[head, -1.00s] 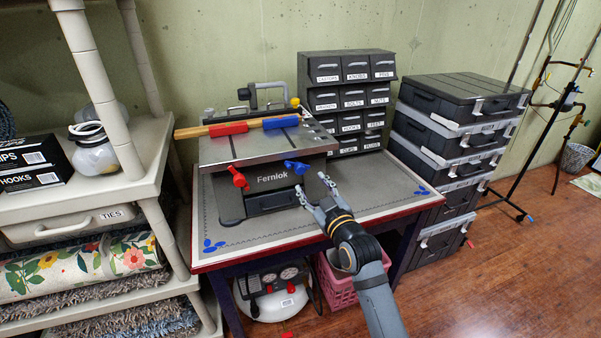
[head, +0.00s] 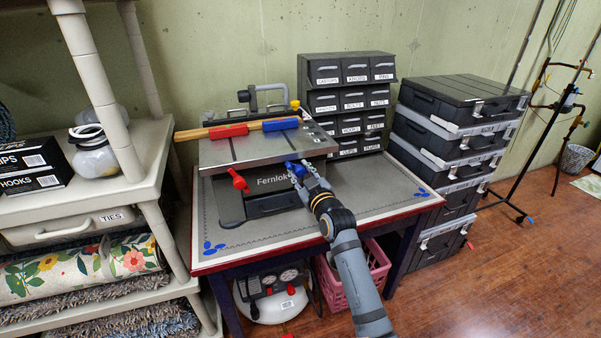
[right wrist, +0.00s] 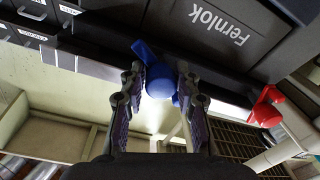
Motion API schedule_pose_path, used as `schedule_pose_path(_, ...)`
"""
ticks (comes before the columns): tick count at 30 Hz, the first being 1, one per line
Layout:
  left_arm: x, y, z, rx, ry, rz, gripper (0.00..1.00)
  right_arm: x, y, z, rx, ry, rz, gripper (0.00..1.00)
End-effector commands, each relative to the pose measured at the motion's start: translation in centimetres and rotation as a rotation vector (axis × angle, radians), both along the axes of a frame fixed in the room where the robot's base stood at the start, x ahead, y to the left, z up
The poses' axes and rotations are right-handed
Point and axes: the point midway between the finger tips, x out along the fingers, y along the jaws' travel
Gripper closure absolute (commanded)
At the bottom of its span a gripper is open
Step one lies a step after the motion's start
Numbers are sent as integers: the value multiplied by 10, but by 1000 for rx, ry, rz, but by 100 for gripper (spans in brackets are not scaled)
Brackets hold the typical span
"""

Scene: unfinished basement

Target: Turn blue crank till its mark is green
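The blue crank (head: 298,168) is on the front of the grey machine labelled Fernlok (head: 262,160), at its right side. It also shows in the right wrist view (right wrist: 160,84). My right gripper (head: 299,177) has reached the crank. In the right wrist view, the fingers of that gripper (right wrist: 161,88) stand on either side of the blue knob, apart, with narrow gaps that look unclosed. A red crank (head: 238,181) sits to the left on the same front; it also shows in the wrist view (right wrist: 267,107). I cannot make out the crank's mark or its colour. My left gripper is not in view.
The machine stands on a red-edged table (head: 375,210) with a grey mat. A wooden bar with red and blue sleeves (head: 228,130) lies on top. A drawer cabinet (head: 349,100) and stacked cases (head: 455,150) stand behind and right.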

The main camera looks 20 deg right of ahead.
Motion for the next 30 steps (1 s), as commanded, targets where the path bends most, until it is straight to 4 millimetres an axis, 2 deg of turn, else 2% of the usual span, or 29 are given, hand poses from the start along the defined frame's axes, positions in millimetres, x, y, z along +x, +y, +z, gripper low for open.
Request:
schedule_pose_path(1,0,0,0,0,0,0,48,0,0,-1,1,1,1,82)
schedule_pose_path(5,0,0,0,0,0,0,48,0,0,-1,1,2,0,100)
schedule_pose_path(17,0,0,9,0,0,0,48,0,0,0,75,8,0,100)
schedule_pose_path(30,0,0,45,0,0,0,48,-1,1,1,442,24,-1,100)
